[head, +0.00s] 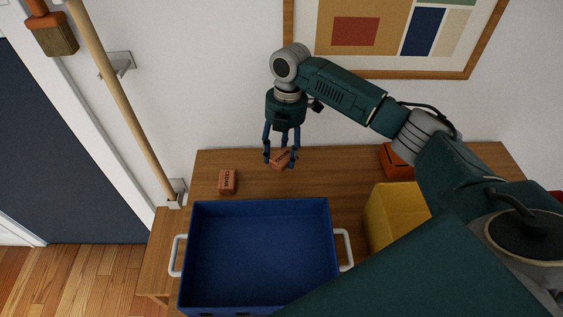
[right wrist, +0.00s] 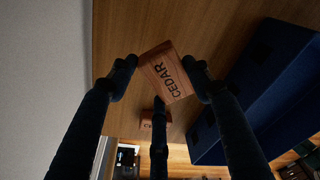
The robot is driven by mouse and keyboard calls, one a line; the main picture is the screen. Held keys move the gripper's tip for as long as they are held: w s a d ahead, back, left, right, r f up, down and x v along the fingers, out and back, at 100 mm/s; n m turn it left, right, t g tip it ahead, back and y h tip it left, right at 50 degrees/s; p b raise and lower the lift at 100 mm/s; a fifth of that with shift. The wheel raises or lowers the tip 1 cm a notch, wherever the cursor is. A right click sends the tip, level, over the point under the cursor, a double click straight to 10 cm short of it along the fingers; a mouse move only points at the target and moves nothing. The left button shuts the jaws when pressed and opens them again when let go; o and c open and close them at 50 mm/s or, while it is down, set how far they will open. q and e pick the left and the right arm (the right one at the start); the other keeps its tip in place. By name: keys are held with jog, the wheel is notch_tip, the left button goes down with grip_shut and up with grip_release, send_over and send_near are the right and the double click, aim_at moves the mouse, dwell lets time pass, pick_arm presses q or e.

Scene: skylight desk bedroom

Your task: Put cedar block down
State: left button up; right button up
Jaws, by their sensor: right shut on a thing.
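A reddish wood cedar block (head: 280,159) is between the fingers of my right gripper (head: 281,158), over the back of the wooden table. In the right wrist view the block (right wrist: 168,74) is tilted, with the word CEDAR facing the camera, and the fingers (right wrist: 160,82) are shut on it. I cannot tell whether it touches the tabletop. A second cedar block (head: 228,181) sits on the table to the left, behind the blue bin. It shows partly hidden behind a finger in the right wrist view (right wrist: 146,124). My left gripper is not in view.
A blue bin (head: 260,207) with white handles stands empty in front of the blocks. A yellow container (head: 391,217) and an orange-brown box (head: 393,160) are to the right. The table (head: 212,163) is bare around the gripper, with a white wall behind.

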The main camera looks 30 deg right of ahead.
aim_at(281, 165)
jog(key=shift+f, duration=2.65)
jog(key=shift+f, duration=0.15)
jog(key=o, duration=1)
jog(key=shift+o, duration=0.2)
jog(key=r, duration=0.4)
jog(key=d+r+b, duration=0.1)
jog(key=r, duration=0.7)
jog(key=shift+w+d+r, duration=0.15)
jog(key=shift+w, duration=0.1)
